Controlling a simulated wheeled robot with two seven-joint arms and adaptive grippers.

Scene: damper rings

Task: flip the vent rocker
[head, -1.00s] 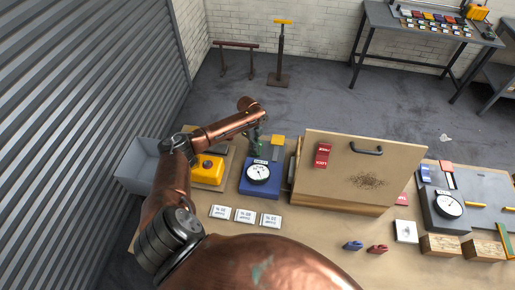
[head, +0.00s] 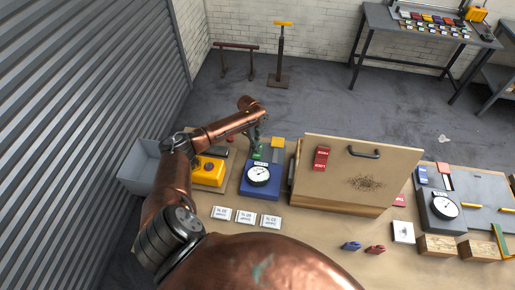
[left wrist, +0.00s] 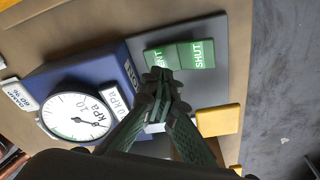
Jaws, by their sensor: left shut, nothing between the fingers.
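The green vent rocker (left wrist: 181,56) has two halves, one marked SHUT and one whose partly covered label ends in NT. It sits on a grey plate beside a blue gauge box (left wrist: 113,69). In the head view the rocker (head: 258,154) is a small green patch behind the round white gauge (head: 259,175). My left gripper (left wrist: 164,80) is shut and empty, its fingertips close to the NT half and hiding its edge. I cannot tell whether they touch it. The left gripper (head: 258,141) also shows in the head view. My right gripper is out of view.
A yellow block (left wrist: 219,120) lies beside the gripper. In the head view, a yellow box (head: 209,171) stands left of the gauge and a large wooden case (head: 350,170) right of it. White labelled cards (head: 246,217) lie in front.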

